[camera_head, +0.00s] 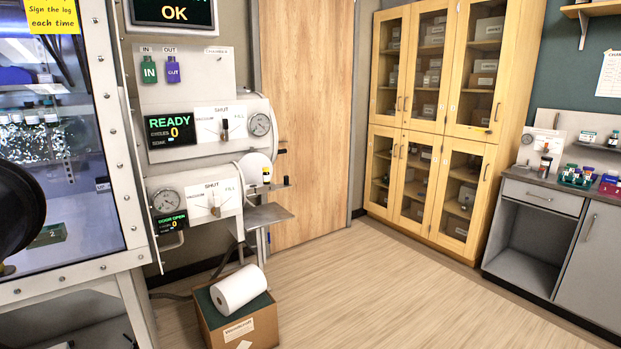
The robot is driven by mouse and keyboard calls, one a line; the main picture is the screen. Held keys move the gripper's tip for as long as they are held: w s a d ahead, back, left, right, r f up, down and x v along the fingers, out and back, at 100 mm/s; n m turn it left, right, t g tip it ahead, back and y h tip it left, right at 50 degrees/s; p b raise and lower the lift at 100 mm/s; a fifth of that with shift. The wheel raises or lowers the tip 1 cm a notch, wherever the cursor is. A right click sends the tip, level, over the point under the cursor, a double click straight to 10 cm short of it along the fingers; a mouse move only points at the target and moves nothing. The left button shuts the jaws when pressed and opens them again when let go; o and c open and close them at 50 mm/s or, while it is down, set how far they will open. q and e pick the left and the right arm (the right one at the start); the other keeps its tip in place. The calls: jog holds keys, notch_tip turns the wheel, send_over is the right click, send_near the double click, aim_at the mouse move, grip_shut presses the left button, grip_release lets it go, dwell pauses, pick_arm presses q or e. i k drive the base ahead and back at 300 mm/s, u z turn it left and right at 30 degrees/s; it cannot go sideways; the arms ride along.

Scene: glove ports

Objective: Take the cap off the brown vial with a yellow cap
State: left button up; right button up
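A small vial with a yellow cap (266,171) stands upright on the small tray by the open round door of the lower chamber. It is too small in the picture to tell the colour of its body for sure. The cap appears to be on it. Neither of my grippers is in view.
The glove box (116,150) with a black glove port stands at left. A cardboard box (240,325) bearing a white roll (239,289) sits on the floor below the chambers. A grey counter (545,183) with racks is at right. The middle floor is clear.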

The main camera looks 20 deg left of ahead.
aim_at(266, 176)
jog(key=u, duration=0.05)
jog(key=i, duration=0.85)
jog(key=u, duration=0.75)
jog(key=i, duration=0.6)
jog(key=u, duration=0.5)
